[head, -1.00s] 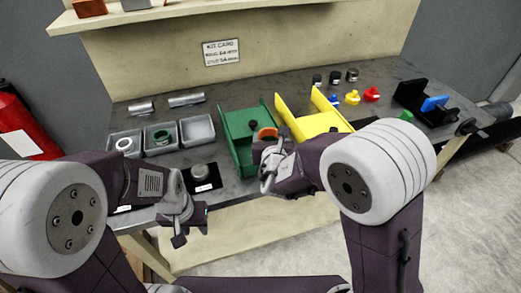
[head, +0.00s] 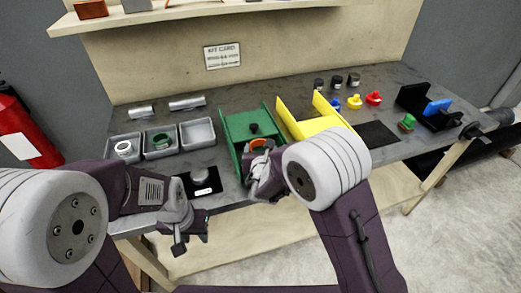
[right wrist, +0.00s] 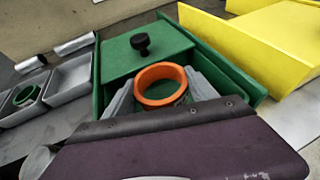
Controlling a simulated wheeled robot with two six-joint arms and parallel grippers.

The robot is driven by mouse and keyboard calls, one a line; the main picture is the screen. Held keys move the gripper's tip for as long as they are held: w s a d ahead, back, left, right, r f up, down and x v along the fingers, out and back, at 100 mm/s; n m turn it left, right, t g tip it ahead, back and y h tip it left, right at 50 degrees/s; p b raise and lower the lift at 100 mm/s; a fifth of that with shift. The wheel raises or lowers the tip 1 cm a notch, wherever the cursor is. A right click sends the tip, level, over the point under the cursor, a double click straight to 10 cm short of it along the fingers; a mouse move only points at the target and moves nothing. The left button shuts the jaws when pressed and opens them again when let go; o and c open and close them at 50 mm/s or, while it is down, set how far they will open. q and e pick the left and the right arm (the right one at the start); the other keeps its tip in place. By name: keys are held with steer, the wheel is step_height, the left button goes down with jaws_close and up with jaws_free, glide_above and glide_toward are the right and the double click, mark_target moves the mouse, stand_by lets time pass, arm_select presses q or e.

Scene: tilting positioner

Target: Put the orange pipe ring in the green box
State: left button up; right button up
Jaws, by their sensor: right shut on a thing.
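The orange pipe ring (right wrist: 163,84) sits between the two grey fingers of my right gripper (right wrist: 160,93), which is shut on it. In the head view the ring (head: 260,143) shows at the front part of the green box (head: 236,127). The green box (right wrist: 98,85) has a green panel with a black knob (right wrist: 140,43) across its back part. The ring is in front of that panel, between the side walls; its height above the floor is unclear. My left gripper (head: 190,236) hangs in front of the table's front edge, away from the box; its finger gap is unclear.
A yellow box (head: 308,128) stands right of the green one. Grey bins (head: 198,132) stand left, one holding a green ring (head: 162,139). A black pad (head: 377,134), colored knobs and a black fixture (head: 425,105) are at right.

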steer(key=shift+f+b, duration=0.5)
steer(key=shift+b, duration=0.15)
steer(key=shift+f, duration=0.1)
steer(key=o, duration=1.8)
steer(key=shift+c, duration=0.2)
steer(key=shift+r, duration=0.2)
steer(key=shift+s+r+p, duration=0.1)
steer(key=shift+r+p, duration=0.65)
steer(key=shift+p, duration=0.4)
steer(key=v, duration=1.1)
steer(key=shift+s+b, duration=0.3)
steer(key=shift+s, duration=0.1)
